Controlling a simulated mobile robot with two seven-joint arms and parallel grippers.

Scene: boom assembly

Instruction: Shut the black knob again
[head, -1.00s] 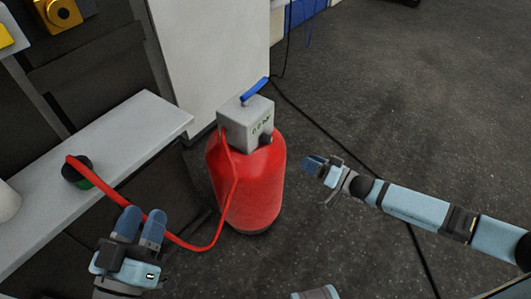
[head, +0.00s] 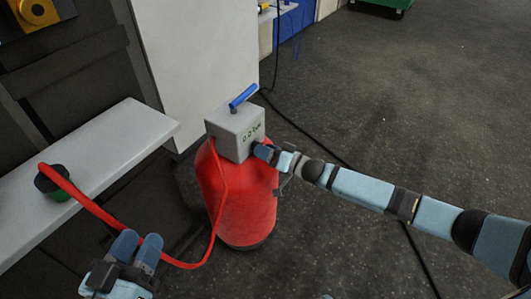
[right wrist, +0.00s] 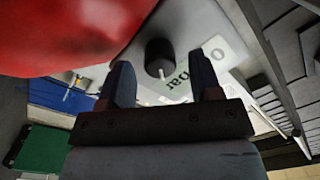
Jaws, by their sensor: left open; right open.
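The black knob (right wrist: 160,58) sits on the front face of the grey box (head: 228,122) on top of the red tank (head: 235,200). In the right wrist view it lies between and just beyond the fingertips of my right gripper (right wrist: 160,78), which is open and empty. In the head view my right gripper (head: 268,152) is at the box's right side and hides the knob.
A blue lever (head: 243,96) tops the box. A black cable (head: 310,128) crosses the floor. The floor to the right is open.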

